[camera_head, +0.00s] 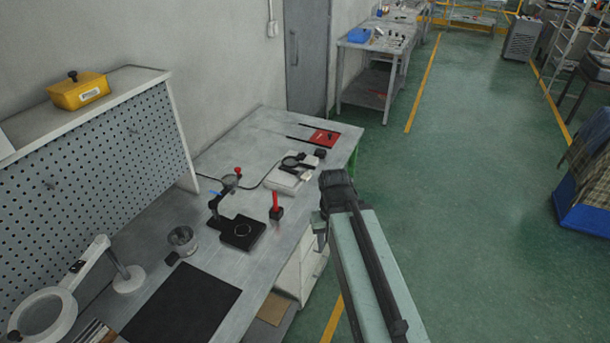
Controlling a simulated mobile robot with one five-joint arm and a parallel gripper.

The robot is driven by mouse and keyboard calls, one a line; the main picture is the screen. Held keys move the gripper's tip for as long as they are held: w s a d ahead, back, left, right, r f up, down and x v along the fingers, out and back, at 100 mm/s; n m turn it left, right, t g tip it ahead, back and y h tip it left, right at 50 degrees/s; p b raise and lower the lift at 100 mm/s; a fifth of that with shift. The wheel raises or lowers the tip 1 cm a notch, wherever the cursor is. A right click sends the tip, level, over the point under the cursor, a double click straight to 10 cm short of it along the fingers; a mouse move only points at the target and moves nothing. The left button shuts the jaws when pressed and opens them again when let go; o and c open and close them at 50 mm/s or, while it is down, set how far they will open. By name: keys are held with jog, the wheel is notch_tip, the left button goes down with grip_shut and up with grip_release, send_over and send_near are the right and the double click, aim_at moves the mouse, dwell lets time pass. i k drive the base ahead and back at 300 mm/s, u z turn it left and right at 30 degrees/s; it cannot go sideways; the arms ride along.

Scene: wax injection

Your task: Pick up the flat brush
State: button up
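I cannot clearly identify the flat brush. A small red-handled item with a dark block end (276,207) stands on the grey workbench (255,262) near its front edge; it may be the brush, but it is too small to tell. My arm reaches in from the lower right, beside the bench's front edge. My gripper (320,228) seems to be at the arm's far end, to the right of the red-handled item and apart from it. Its fingers are too small and partly hidden to show whether they are open.
A black stand (241,231), a metal cup (182,239), a black mat (182,303) and a white ring lamp (44,312) occupy the bench. A white device (291,179) and a red plate (324,137) lie farther back. The green floor (480,230) at right is open.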

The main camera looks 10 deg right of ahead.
aim_at(302, 174)
jog(key=z, duration=1.75)
jog(key=i, duration=2.1)
jog(key=u, duration=4.25)
jog(key=i, duration=1)
